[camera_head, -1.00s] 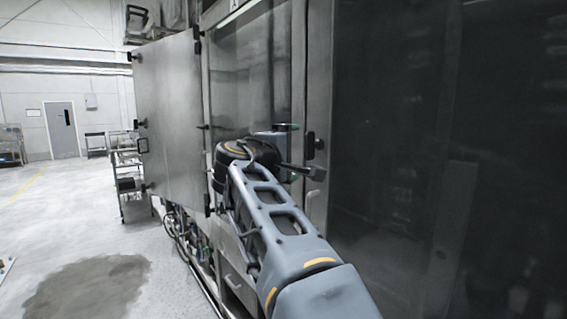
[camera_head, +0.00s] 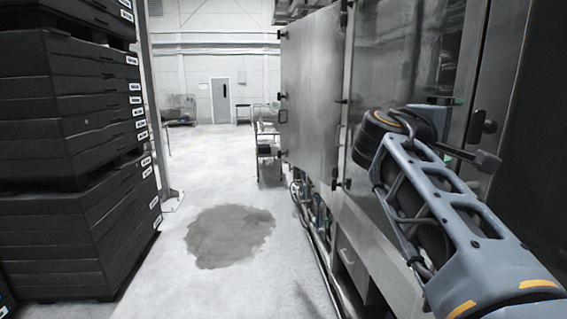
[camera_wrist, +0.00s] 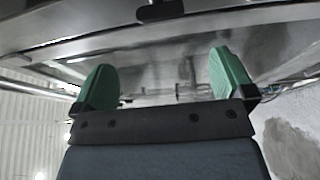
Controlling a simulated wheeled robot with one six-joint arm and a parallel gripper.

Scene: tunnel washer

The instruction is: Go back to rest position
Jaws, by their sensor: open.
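My gripper (camera_wrist: 160,82) shows in the wrist view with two green fingers spread wide apart and nothing between them. In the head view my arm reaches in from the lower right, and the gripper end (camera_head: 458,100) is mostly hidden behind the wrist, close to the washer's front. The steel washer (camera_head: 400,60) runs along the right side. Its door (camera_head: 310,90) stands open, swung outward, to the left of my arm. In the wrist view a steel surface of the machine (camera_wrist: 290,42) lies beyond the fingers.
A tall stack of black crates (camera_head: 75,120) stands at the left. Clear floor with a dark wet patch (camera_head: 230,235) lies between the stack and the washer. A metal cart (camera_head: 267,130) stands beyond the open door, and a grey door (camera_head: 220,100) is in the far wall.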

